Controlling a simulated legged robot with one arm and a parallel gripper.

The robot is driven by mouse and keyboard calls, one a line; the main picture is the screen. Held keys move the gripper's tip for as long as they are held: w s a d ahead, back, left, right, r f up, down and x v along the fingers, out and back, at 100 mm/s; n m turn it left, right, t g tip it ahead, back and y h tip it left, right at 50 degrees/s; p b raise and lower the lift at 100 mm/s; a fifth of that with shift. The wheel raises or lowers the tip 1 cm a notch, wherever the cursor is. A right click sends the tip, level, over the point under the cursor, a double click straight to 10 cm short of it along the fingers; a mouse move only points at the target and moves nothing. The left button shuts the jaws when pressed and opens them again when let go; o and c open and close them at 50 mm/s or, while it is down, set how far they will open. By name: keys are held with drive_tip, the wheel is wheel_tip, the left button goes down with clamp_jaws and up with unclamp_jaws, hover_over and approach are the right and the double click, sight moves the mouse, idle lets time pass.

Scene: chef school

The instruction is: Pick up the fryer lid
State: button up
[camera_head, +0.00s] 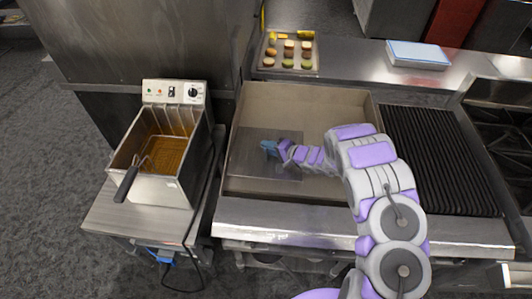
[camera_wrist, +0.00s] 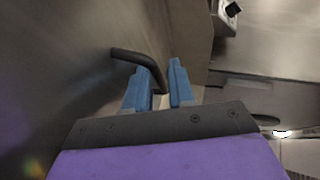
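The fryer lid (camera_head: 283,168) shows in the head view as a flat, grey, square metal plate at the left part of the griddle. In the wrist view a broad grey metal surface (camera_wrist: 50,70), apparently the lid, fills the left side. A dark bent handle (camera_wrist: 132,56) stands out from it. My gripper (camera_head: 267,146) is over the plate in the head view. In the wrist view its two blue fingers (camera_wrist: 162,82) are apart, with the handle's end in the gap between them. Whether they touch it cannot be told.
The fryer (camera_head: 165,190) stands at the left, uncovered, with a basket (camera_head: 165,152) inside. A tray of small round items (camera_head: 290,69) and a white-and-blue box (camera_head: 418,55) are on the back ledge. A ribbed black grill (camera_head: 435,160) lies right of the griddle (camera_head: 330,100).

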drive_tip(key=shift+d, duration=0.5)
clamp_jaws()
drive_tip(key=shift+s, duration=0.1)
drive_tip(key=shift+a, duration=0.15)
drive_tip(key=shift+r, duration=0.1)
